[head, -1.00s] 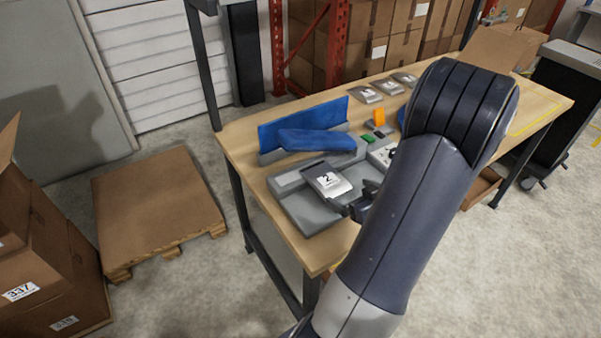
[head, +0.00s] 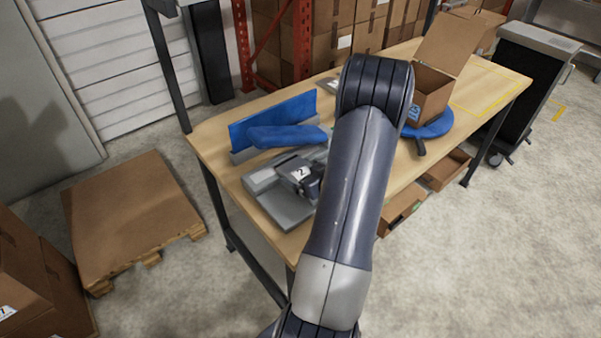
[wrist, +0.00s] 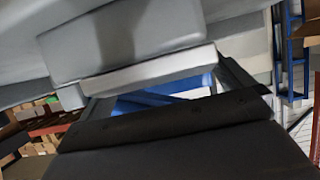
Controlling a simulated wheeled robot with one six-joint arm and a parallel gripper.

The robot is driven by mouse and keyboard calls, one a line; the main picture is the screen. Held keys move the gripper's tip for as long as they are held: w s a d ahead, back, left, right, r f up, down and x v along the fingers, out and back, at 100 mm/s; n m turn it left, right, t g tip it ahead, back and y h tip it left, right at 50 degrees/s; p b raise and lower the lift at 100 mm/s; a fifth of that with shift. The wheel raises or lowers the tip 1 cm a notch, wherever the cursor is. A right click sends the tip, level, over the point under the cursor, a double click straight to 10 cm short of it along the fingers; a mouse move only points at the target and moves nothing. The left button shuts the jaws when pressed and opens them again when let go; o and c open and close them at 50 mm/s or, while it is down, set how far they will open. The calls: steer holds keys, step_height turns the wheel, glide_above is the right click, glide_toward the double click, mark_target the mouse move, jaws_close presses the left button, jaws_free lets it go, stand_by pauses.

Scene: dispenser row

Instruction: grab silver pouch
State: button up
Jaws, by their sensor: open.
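A silver pouch (head: 299,171) with a white label marked 2 lies on a flat grey unit (head: 287,208) at the near left of the workbench, in shadow. My gripper (head: 314,187) is open at the pouch's right side, mostly behind my arm; I cannot tell whether it touches. In the wrist view my gripper (wrist: 162,88) shows two dark fingers spread apart, with a pale grey block close above them and blue beyond. I cannot tell what that block is.
A blue pad and panel (head: 275,120) stand behind the pouch on the workbench (head: 222,140). An open carton (head: 432,93) sits on a blue round base (head: 434,127) to the right. A pallet (head: 130,215) lies on the floor at left. My arm hides the bench's middle.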

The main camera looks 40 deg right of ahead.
steer(key=c, duration=0.9)
steer(key=shift+r, duration=0.1)
